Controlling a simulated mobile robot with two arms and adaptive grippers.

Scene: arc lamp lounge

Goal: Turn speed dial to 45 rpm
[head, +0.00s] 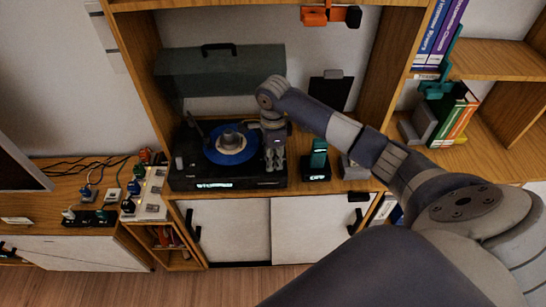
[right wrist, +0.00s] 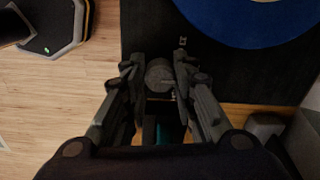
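The turntable (head: 225,182) stands on the wooden cabinet, with a blue record (head: 232,146) on its platter and a lit display on its front. My right gripper (head: 275,165) points down over the deck's right side, beside the record. In the right wrist view, a round dark knob (right wrist: 160,75), apparently the speed dial, lies between the fingers of my right gripper (right wrist: 159,70). The fingers flank it closely; whether they press on it is unclear. The dial's marking is not readable. The record (right wrist: 255,18) also shows there. My left gripper is not in view.
Several switches and plugs (head: 100,213) lie left, and shelves with books (head: 455,118) stand right.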

